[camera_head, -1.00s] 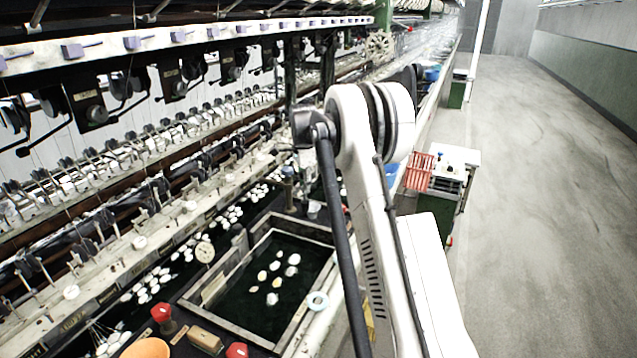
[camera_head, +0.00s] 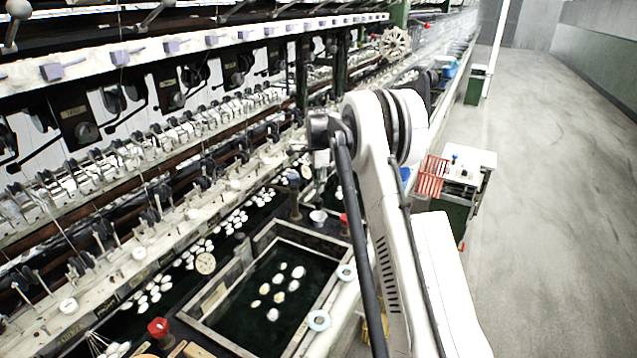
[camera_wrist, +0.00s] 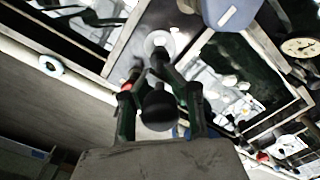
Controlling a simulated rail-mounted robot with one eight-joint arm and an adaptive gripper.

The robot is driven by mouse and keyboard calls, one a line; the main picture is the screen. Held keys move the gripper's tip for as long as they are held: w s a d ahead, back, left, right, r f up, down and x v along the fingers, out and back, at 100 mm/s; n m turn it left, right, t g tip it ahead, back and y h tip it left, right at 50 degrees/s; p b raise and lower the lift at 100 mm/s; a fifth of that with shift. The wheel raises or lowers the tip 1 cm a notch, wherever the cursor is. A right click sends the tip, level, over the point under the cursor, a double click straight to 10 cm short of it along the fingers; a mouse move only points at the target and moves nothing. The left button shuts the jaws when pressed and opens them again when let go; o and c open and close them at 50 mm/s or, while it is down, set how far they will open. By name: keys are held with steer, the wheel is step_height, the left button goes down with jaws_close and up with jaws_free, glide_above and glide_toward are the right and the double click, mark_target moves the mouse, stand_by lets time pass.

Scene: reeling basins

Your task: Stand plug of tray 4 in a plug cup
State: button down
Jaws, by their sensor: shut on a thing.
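My gripper (camera_wrist: 152,76) has dark green fingers and is shut on a plug with a dark round knob (camera_wrist: 158,110). Its lower end is hard to make out between the fingers. Beyond it in the wrist view is a pale round ring or cup (camera_wrist: 160,44); I cannot tell whether the plug touches it. In the head view my gripper (camera_head: 319,168) is small and partly hidden by my arm, above the basin's far end. A pale cup (camera_head: 318,215) stands near it. White rings (camera_head: 318,320) and (camera_head: 346,272) lie on the basin's right ledge.
A dark water basin (camera_head: 222,318) holds several white cocoons. A red-knobbed plug (camera_head: 158,328) stands at front left, and another red knob (camera_head: 345,219) is by my arm. Reeling machinery lines the left. A cart with a red basket (camera_head: 432,176) stands right; the aisle floor is clear.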

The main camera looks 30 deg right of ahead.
mark_target(319, 200)
steer(key=shift+f+b, duration=1.85)
steer(key=shift+f, duration=1.35)
steer(key=c, duration=1.7)
jaws_free()
steer(key=shift+r, duration=0.1)
step_height(319, 200, up, 12)
steer(key=shift+f, duration=0.1)
